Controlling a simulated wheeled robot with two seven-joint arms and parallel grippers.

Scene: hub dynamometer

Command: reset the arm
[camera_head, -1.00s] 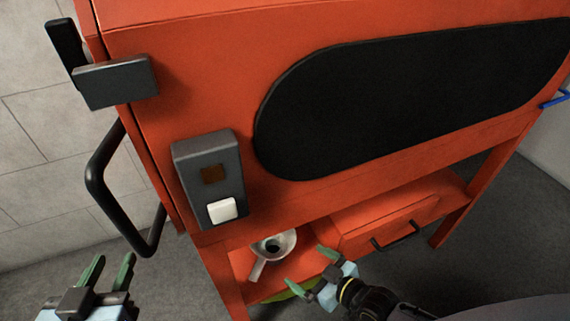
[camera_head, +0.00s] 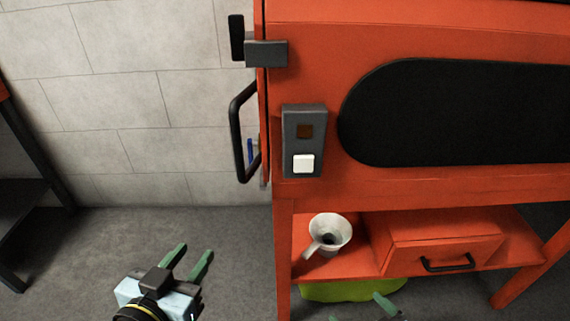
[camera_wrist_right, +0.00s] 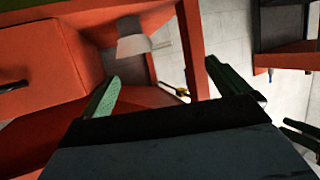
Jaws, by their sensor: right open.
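My left gripper (camera_head: 187,262) is at the bottom left of the head view, over the grey floor. Its two green fingers stand apart with nothing between them. My right gripper shows only as green fingertips (camera_head: 382,303) at the bottom edge of the head view, below the orange machine's shelf. In the right wrist view my right gripper (camera_wrist_right: 160,82) has its green fingers wide apart and holds nothing. The orange machine (camera_head: 400,188) has a grey switch box (camera_head: 291,160) with a white button and a black handle (camera_head: 237,130) on its left side.
A white funnel (camera_head: 331,229) stands on the machine's lower shelf, beside an orange drawer (camera_head: 440,241) with a black handle. A green thing (camera_head: 350,290) lies under the shelf. A dark-legged table (camera_head: 40,165) is at the far left. The floor between it and the machine is clear.

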